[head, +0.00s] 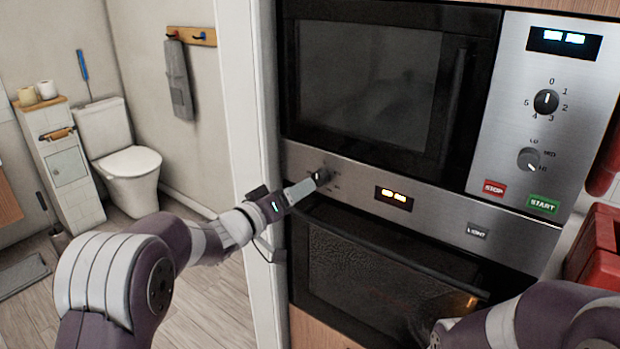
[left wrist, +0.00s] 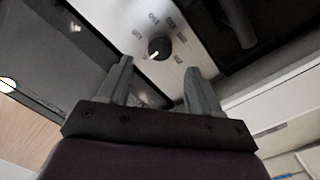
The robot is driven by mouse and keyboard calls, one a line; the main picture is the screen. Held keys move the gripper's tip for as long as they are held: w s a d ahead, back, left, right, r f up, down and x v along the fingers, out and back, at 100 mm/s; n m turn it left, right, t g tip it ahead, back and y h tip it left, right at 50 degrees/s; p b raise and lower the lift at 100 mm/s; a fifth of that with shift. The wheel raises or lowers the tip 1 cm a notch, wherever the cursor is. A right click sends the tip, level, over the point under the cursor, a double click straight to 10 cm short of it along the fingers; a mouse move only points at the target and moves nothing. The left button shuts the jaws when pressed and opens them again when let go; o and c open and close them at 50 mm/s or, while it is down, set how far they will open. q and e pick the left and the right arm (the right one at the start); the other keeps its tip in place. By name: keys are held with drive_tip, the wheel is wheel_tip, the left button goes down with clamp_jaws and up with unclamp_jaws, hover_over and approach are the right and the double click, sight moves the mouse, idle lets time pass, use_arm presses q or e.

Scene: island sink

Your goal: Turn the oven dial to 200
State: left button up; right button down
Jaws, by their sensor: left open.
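The oven dial (head: 322,176) is a small dark round knob at the left end of the oven's steel control strip. It also shows in the left wrist view (left wrist: 158,49), with printed marks around it and a pale pointer line toward the lower left of that picture. My left gripper (head: 308,184) is beside the dial in the head view. In the left wrist view its two fingers (left wrist: 156,82) are apart, with the dial ahead of the gap between them. Whether a finger touches the dial I cannot tell. The right arm (head: 540,318) enters at the lower right, its fingers hidden or too dark to make out.
The oven door (head: 370,270) with its bar handle is below the strip. The microwave (head: 365,85) is above, with its own dials (head: 546,102) at the right. A white wall edge (head: 250,120) stands close left of the oven. Red objects (head: 597,250) are at far right.

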sight(316, 179)
use_arm(q)
drive_tip(key=x, duration=0.6)
drive_tip(key=c, duration=1)
drive_tip(key=shift+c, duration=0.2)
